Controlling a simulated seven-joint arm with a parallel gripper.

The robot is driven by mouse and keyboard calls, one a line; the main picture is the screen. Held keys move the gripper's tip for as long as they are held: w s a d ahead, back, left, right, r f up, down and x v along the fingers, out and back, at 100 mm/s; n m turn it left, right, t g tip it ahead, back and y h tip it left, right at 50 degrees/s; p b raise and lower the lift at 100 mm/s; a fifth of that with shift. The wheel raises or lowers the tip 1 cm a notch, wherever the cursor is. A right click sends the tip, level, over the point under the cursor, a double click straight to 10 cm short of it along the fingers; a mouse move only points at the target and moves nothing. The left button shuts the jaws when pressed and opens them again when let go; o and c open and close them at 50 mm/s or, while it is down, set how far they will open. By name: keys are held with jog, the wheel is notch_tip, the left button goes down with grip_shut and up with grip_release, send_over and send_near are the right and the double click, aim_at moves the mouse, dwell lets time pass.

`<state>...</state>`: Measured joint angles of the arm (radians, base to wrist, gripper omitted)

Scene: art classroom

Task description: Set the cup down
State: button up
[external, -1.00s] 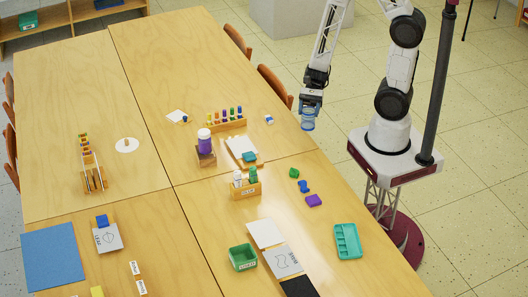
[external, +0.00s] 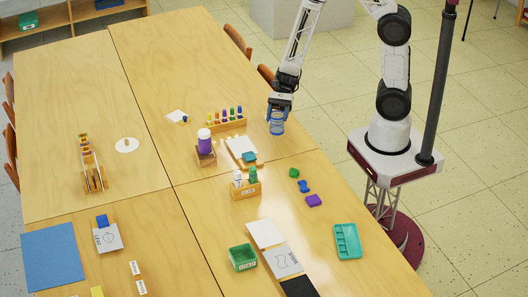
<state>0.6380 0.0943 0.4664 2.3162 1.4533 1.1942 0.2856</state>
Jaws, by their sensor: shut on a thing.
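The cup (external: 277,126) is small, blue and see-through. My gripper (external: 279,108) is shut on it, with the cup hanging upright below the fingers. The cup is over the right part of the wooden table (external: 220,65), near its right edge. I cannot tell whether its bottom touches the table top.
A rack of colored bottles (external: 225,121) stands left of the cup. A white pad (external: 241,149) lies nearer the camera, and a purple jar (external: 205,142) stands further left. Colored blocks (external: 304,186) lie near the right edge. The far part of the table is clear.

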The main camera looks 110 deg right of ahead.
jog(key=w, duration=0.1)
jog(key=w+d, duration=0.1)
jog(key=w, duration=0.1)
jog(key=shift+w+f, duration=0.1)
jog(key=shift+f, duration=0.05)
jog(key=shift+f, duration=0.1)
jog(key=shift+f, duration=1.65)
jog(key=shift+f, duration=0.1)
jog(key=o, duration=0.9)
jog(key=shift+v, duration=6)
